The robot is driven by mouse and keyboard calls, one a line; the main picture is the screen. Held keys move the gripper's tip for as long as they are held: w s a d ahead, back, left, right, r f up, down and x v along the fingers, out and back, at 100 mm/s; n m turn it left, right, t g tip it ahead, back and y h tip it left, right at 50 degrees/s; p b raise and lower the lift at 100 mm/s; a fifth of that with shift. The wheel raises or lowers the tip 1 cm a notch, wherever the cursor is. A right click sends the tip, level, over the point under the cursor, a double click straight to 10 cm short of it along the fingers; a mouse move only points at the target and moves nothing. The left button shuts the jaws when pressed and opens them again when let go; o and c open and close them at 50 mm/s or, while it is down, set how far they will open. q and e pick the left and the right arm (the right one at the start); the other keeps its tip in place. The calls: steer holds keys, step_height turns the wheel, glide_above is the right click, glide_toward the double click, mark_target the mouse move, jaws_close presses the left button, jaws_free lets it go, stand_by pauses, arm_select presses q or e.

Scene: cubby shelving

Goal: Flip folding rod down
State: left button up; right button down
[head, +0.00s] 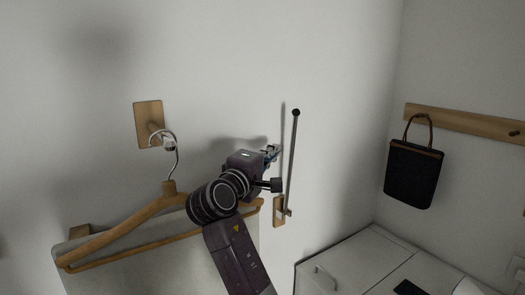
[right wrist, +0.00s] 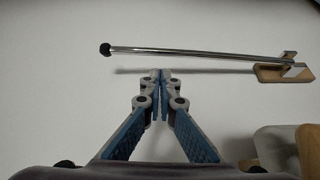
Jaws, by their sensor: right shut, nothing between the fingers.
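The folding rod (head: 292,160) is a thin metal bar with a black ball at its top end. It stands nearly upright against the wall, its lower end at a small wooden mount (head: 279,211). In the right wrist view the rod (right wrist: 200,53) runs across the upper part, with its mount (right wrist: 285,73) at the right. My right gripper (head: 272,152) is just left of the rod in the head view. In the right wrist view its blue-sided fingers (right wrist: 160,74) are shut and empty, with the tips close to the rod; contact cannot be told. My left gripper is not in view.
A wooden hanger (head: 120,228) with a pale cloth hangs from a wooden wall hook (head: 149,121), behind my right arm. A white cabinet (head: 345,258) stands at the lower right. A black bag (head: 412,175) hangs from a wooden rail (head: 465,122) on the right wall.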

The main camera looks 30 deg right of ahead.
mark_target(290, 168)
steer(key=p+x, duration=0.2)
steer(key=x, duration=0.4)
steer(key=shift+w+d, duration=0.1)
steer(key=shift+d, duration=0.05)
